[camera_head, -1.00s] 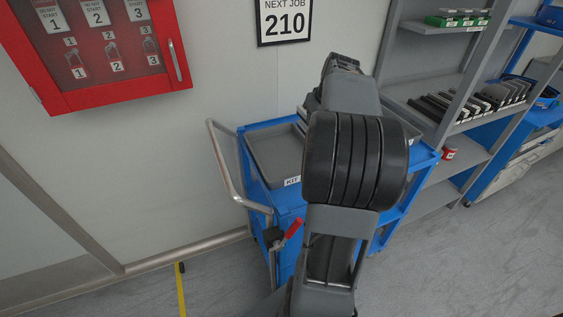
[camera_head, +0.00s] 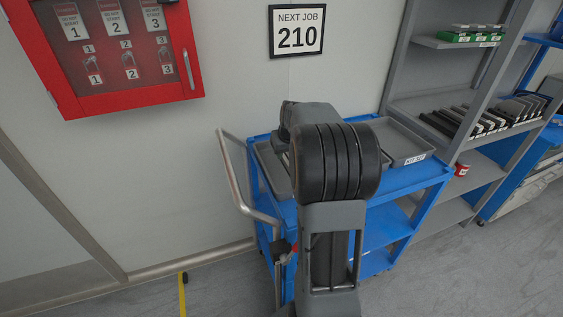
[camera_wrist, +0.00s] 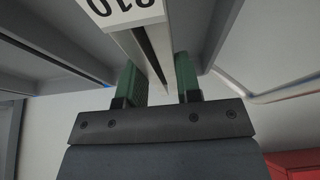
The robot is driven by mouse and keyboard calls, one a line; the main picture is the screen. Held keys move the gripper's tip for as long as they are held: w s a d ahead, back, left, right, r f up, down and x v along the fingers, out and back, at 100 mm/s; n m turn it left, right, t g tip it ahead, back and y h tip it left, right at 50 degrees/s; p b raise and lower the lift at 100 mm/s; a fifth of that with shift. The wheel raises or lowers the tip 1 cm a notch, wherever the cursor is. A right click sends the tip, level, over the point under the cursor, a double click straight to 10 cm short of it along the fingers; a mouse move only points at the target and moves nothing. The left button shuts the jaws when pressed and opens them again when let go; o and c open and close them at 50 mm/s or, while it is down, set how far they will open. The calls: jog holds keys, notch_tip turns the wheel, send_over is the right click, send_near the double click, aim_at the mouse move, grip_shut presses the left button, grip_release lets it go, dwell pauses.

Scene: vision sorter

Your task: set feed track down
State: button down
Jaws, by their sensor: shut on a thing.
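My gripper (camera_wrist: 159,82) shows in the wrist view with two green fingers. It is shut on the feed track (camera_wrist: 154,48), a narrow grey bar running away from the fingers. A white label (camera_wrist: 125,10) on it carries an upside-down number that looks like 010. Whether the track touches a surface cannot be told. In the head view my arm hides the gripper and track, and its end is over the left part of the blue cart (camera_head: 405,182). A grey tray (camera_head: 268,157) is at the cart's left, partly hidden by the arm.
A second grey tray (camera_head: 410,146) with a white label stands at the cart's right. The cart's handle (camera_head: 231,175) is at its left. A shelf (camera_head: 440,95) with several dark tracks and a red cup (camera_head: 461,170) are farther right. A red cabinet (camera_head: 120,60) hangs on the wall.

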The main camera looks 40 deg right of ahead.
jog(key=shift+w+a+f, duration=0.3)
jog(key=shift+w+f, duration=0.1)
jog(key=shift+f, duration=0.15)
notch_tip(320, 180, down, 2)
jog(key=shift+w+a+f, duration=0.1)
jog(key=shift+w, duration=0.05)
jog(key=shift+f, duration=0.6)
jog(key=shift+f, duration=0.15)
jog(key=c, duration=0.8)
grip_release()
